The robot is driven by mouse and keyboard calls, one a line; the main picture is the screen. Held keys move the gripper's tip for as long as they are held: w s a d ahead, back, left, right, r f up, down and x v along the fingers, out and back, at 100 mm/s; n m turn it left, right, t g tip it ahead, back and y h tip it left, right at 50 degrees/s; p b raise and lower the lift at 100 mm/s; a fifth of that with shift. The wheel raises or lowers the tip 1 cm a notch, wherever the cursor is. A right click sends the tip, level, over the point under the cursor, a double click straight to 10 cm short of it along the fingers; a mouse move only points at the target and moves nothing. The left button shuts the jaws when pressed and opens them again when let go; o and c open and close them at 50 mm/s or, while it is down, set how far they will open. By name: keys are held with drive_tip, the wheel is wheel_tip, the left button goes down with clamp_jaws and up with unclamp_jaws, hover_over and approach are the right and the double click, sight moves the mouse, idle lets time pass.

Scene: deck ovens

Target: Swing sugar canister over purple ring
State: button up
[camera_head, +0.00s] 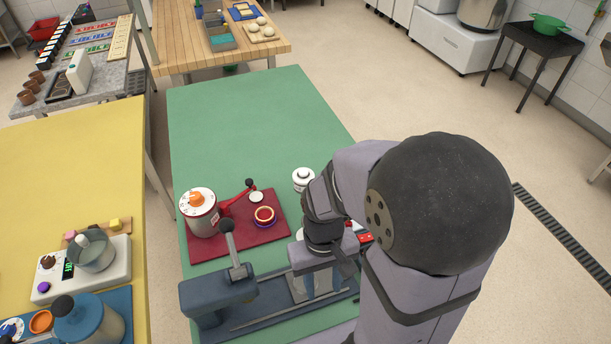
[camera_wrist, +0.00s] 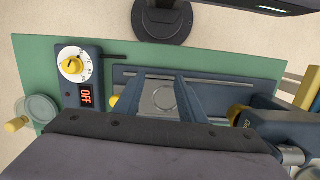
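A white canister with an orange knob on top (camera_head: 198,212) stands at the left of a red base (camera_head: 215,250). A red arm with a black knob (camera_head: 248,184) reaches from beside it toward the upper right. A purple ring (camera_head: 265,224) lies around or under a red-and-yellow ring on the right of the base. The canister is left of the purple ring, not over it. I cannot read a sugar label. My gripper (camera_head: 318,290) is right of and nearer than the red base, above a blue device. In the wrist view my gripper (camera_wrist: 160,78) is open, its fingers apart and empty.
The blue device has an upright lever (camera_head: 232,250) left of my gripper. A small white jar (camera_head: 303,178) stands behind my arm on the green table (camera_head: 245,110). The wrist view shows a yellow dial (camera_wrist: 72,64) above an OFF display. The table's far half is clear.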

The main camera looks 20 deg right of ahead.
drive_tip(key=w+d+r+m+p, duration=0.1)
drive_tip(key=w+r+m+p, duration=0.1)
drive_tip(key=w, duration=0.6)
drive_tip(key=w+d+r+m+t+p, duration=0.1)
drive_tip(key=w+d+r+m+p, duration=0.1)
drive_tip(key=w+r, duration=0.3)
drive_tip(key=w+d+r+m+t+p, duration=0.1)
drive_tip(key=w+r+m+p, duration=0.1)
drive_tip(key=w, duration=0.9)
drive_tip(key=shift+w+d+r+m, duration=0.1)
drive_tip(key=shift+d+r+m, duration=0.05)
drive_tip(key=shift+r+m, duration=0.4)
drive_tip(key=shift+d+r+m, duration=0.15)
drive_tip(key=shift+r+m, duration=0.2)
drive_tip(key=shift+r, duration=0.35)
drive_tip(key=m, duration=0.1)
drive_tip(key=s+m, duration=0.1)
drive_tip(key=shift+m, duration=0.3)
drive_tip(key=shift+a+m, duration=0.1)
drive_tip(key=shift+m, duration=0.6)
drive_tip(key=shift+f+p, duration=1.6)
drive_tip(key=shift+f, duration=2.05)
clamp_jaws()
